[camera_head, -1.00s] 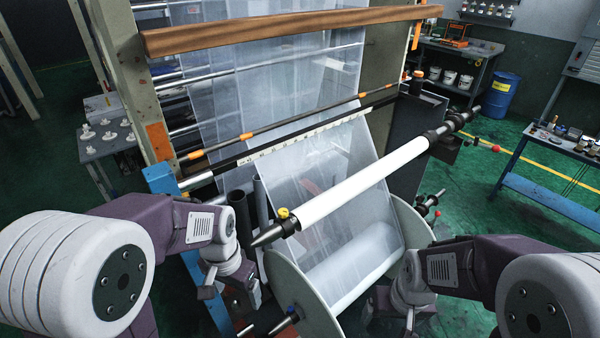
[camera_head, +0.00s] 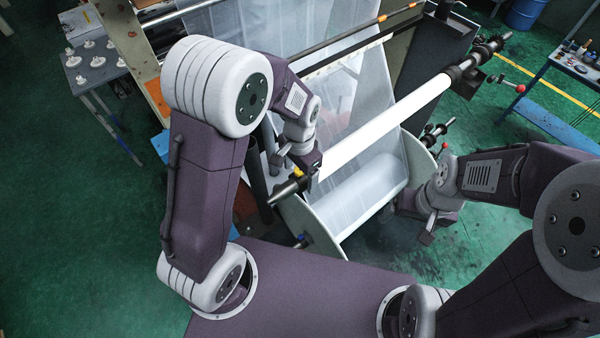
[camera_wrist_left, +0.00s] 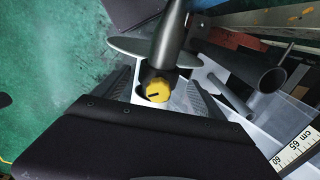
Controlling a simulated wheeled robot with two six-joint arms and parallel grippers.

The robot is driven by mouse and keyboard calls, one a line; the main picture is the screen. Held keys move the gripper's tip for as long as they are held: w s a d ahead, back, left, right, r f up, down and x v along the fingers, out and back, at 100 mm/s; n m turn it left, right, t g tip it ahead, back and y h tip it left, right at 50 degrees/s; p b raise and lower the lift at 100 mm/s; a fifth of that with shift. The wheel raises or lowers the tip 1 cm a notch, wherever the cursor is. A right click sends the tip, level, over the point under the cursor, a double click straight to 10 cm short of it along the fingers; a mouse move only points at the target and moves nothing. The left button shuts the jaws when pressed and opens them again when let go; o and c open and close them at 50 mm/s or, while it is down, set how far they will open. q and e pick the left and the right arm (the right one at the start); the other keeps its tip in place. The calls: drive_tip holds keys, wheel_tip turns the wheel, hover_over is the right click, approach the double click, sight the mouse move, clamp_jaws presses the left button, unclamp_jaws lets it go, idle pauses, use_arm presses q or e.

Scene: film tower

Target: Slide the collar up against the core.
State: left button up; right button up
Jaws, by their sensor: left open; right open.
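The collar (camera_head: 300,178) is a dark ring with a yellow knob on the shaft (camera_head: 278,196), near the left end of the white core (camera_head: 385,124). In the left wrist view, the collar's yellow knob (camera_wrist_left: 157,91) faces the camera and the grey shaft (camera_wrist_left: 172,38) runs up from it. My left gripper (camera_head: 296,165) is open at the collar, and its dark fingers (camera_wrist_left: 163,90) stand on either side of the knob. The gripper partly hides the collar and core end, so I cannot tell any gap between them. My right gripper (camera_head: 418,226) is open and empty, right of the film roll.
A large film roll (camera_head: 355,195) with pale round end flanges sits below the core. Film runs up behind into the frame. A dark tube (camera_wrist_left: 268,80) and a ruler strip (camera_wrist_left: 295,150) are close by in the left wrist view.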

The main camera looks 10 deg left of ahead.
sight(305, 178)
use_arm(q)
wheel_tip(305, 178, down, 3)
drive_tip(key=shift+w+r, duration=0.1)
drive_tip(key=shift+w, duration=0.05)
drive_tip(key=shift+s+d+f, duration=0.1)
drive_tip(key=shift+s+f, duration=0.1)
drive_tip(key=shift+f, duration=0.1)
drive_tip(key=shift+s+d, duration=0.1)
drive_tip(key=shift+s, duration=0.15)
drive_tip(key=shift+w+f, duration=0.15)
drive_tip(key=shift+c, duration=1.2)
drive_tip(key=shift+w, duration=0.1)
drive_tip(key=c, duration=1.5)
drive_tip(key=o, duration=0.7)
clamp_jaws()
drive_tip(key=shift+w+p, duration=0.2)
drive_tip(key=shift+p, duration=0.1)
drive_tip(key=shift+w+d, duration=0.3)
drive_tip(key=shift+d, duration=0.05)
use_arm(e)
drive_tip(key=shift+s+r, duration=0.15)
drive_tip(key=shift+r, duration=0.45)
use_arm(q)
drive_tip(key=shift+w, duration=0.1)
